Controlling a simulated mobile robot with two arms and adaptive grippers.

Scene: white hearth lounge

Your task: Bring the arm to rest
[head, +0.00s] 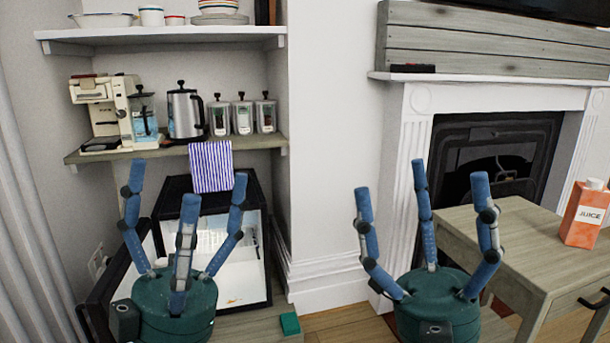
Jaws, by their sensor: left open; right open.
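My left gripper (187,218) is at the lower left, with its three blue fingers spread upward from a green palm. It is open and holds nothing. It stands in front of a black-framed open case (262,255) with a pale inside and hides part of it. My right gripper (428,215) is at the lower middle right, also pointing up with fingers spread. It is open and empty, just left of the wooden table (500,245) in the picture.
An orange juice carton (585,214) stands on the table. A fireplace (495,150) is behind. A small green block (290,323) lies low.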

